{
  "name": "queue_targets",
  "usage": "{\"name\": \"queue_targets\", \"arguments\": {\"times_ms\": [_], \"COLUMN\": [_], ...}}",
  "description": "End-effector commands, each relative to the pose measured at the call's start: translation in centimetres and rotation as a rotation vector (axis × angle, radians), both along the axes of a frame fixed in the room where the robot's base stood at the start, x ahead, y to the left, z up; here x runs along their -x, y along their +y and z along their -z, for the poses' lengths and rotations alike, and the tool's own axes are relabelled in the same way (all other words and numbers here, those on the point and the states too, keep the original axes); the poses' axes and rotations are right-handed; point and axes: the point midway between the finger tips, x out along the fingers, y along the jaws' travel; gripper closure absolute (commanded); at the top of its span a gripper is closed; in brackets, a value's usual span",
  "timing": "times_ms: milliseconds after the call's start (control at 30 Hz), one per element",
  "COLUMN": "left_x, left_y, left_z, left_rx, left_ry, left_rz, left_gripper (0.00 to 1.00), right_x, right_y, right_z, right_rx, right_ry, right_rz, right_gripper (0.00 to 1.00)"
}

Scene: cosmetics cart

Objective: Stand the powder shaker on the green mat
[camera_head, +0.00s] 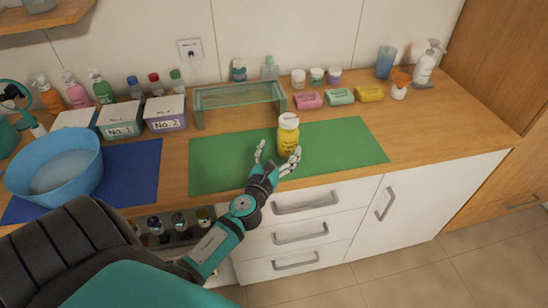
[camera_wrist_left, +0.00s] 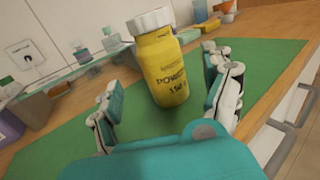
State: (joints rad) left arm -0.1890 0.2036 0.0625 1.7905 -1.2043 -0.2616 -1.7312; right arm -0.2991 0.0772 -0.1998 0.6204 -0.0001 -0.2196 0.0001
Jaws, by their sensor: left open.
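The powder shaker (camera_head: 288,136) is a yellow bottle with a pale cap and dark lettering. It stands upright on the green mat (camera_head: 340,143), right of the mat's middle. My left gripper (camera_head: 278,158) is open at the front of the shaker, with its fingers spread to either side. In the left wrist view the shaker (camera_wrist_left: 160,65) stands between the open fingers, with a visible space on both sides. Its base shows on the mat (camera_wrist_left: 265,75). My right gripper does not show in either view.
A glass shelf (camera_head: 238,95) stands behind the mat. Soap bars (camera_head: 340,96) and small jars (camera_head: 316,75) are at the back right. A blue basin (camera_head: 55,165) sits on a blue mat (camera_head: 135,180) at the left. The green mat's right part is clear.

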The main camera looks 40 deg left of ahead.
Motion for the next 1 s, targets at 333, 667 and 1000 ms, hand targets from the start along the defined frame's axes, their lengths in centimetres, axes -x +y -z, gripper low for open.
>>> {"name": "queue_targets", "arguments": {"times_ms": [333, 667, 1000], "left_x": [4.2, 4.3, 4.3], "left_y": [-1.2, -1.2, -1.2], "left_z": [0.1, 0.0, 0.0], "left_rx": [0.0, 0.001, 0.0], "left_ry": [0.0, 0.0, 0.0], "left_rz": [0.0, 0.0, 0.0], "left_gripper": [0.17, 0.17, 0.17], "right_x": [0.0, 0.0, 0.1], "right_y": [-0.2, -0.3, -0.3], "right_z": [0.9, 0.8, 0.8], "right_rx": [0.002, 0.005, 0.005], "right_ry": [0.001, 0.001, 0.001], "right_rz": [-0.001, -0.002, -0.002], "right_gripper": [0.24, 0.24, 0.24]}}
